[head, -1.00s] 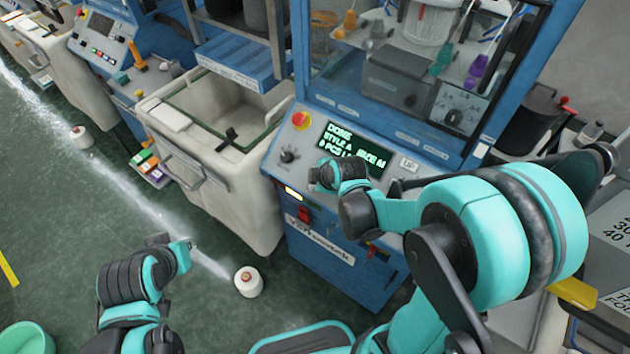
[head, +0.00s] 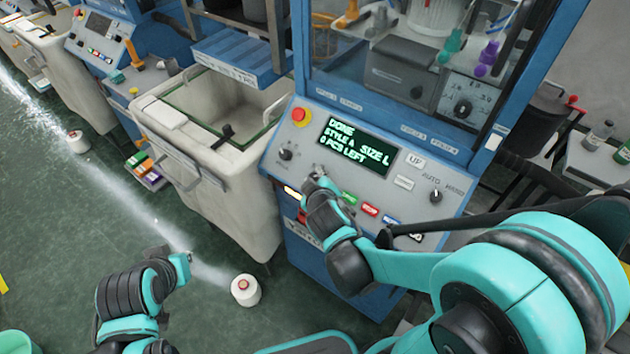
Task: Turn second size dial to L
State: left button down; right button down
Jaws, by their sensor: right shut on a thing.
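The blue knitting machine's sloped control panel (head: 400,240) is in the middle of the head view. Its green-lit display (head: 354,145) reads DONE, STYLE A, SIZE L, 0 PCS LEFT. My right gripper (head: 317,176) is at the panel just below the display's left end. It is shut on what seems to be the size dial, which the gripper hides, so its pointer cannot be read. A small black knob (head: 286,153) sits to its left, apart from it. My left gripper (head: 186,258) is low on the left, over the floor; its fingers are too small to judge.
A red stop button (head: 299,116) is above the gripper. Coloured buttons (head: 370,210) and an AUTO/HAND switch (head: 436,197) are to its right. A pale bin (head: 225,190) stands left of the machine. A white yarn cone (head: 245,291) stands on the floor.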

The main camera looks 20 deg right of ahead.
jog(key=shift+m, duration=0.3)
jog(key=c, duration=1.3)
grip_release()
jog(key=shift+o, duration=0.2)
jog(key=shift+s, duration=0.15)
jog(key=v, duration=1.1)
jog(key=shift+s+a, duration=0.15)
jog(key=shift+s, duration=0.2)
jog(key=shift+r, duration=0.1)
